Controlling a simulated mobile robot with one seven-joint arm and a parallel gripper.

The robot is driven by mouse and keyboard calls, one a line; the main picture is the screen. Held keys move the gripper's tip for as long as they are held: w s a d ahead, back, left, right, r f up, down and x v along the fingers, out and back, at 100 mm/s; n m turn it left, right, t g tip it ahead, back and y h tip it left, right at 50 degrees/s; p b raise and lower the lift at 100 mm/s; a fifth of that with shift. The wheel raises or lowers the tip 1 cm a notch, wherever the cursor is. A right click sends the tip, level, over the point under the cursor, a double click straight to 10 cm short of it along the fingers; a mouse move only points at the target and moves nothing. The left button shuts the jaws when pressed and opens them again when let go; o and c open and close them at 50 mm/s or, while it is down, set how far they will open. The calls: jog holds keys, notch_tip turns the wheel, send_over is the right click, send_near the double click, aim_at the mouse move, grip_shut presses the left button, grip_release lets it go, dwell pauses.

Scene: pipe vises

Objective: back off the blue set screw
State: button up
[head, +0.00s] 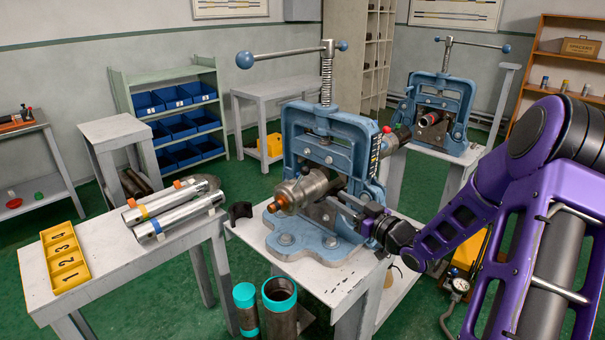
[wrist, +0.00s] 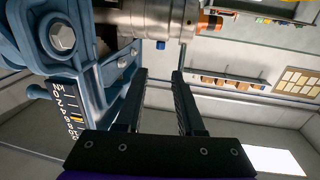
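The blue set screw (wrist: 160,45) shows in the wrist view as a small blue stub on the edge of the grey metal fitting (wrist: 150,15). In the head view the fitting (head: 300,190) sits in the near blue pipe vise (head: 325,128), with an orange end to the left; I cannot make out the set screw there. My gripper (head: 346,207) is beside the fitting at the vise's front right. In the wrist view my gripper (wrist: 159,78) is open, with nothing between its fingers. The set screw lies just beyond the fingertips, between their lines, apart from them.
The vise's frame (wrist: 60,40) is close on the left of the wrist view. A bench (head: 65,255) at left holds two pipes (head: 175,208) and a yellow numbered tray (head: 66,258). Teal-topped cylinders (head: 279,295) stand in front. A second vise (head: 440,100) is behind.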

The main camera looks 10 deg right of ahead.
aim_at(299, 173)
jog(key=x, duration=1.6)
jog(key=shift+w+a+b, duration=0.25)
jog(key=shift+w+b, duration=0.05)
grip_shut()
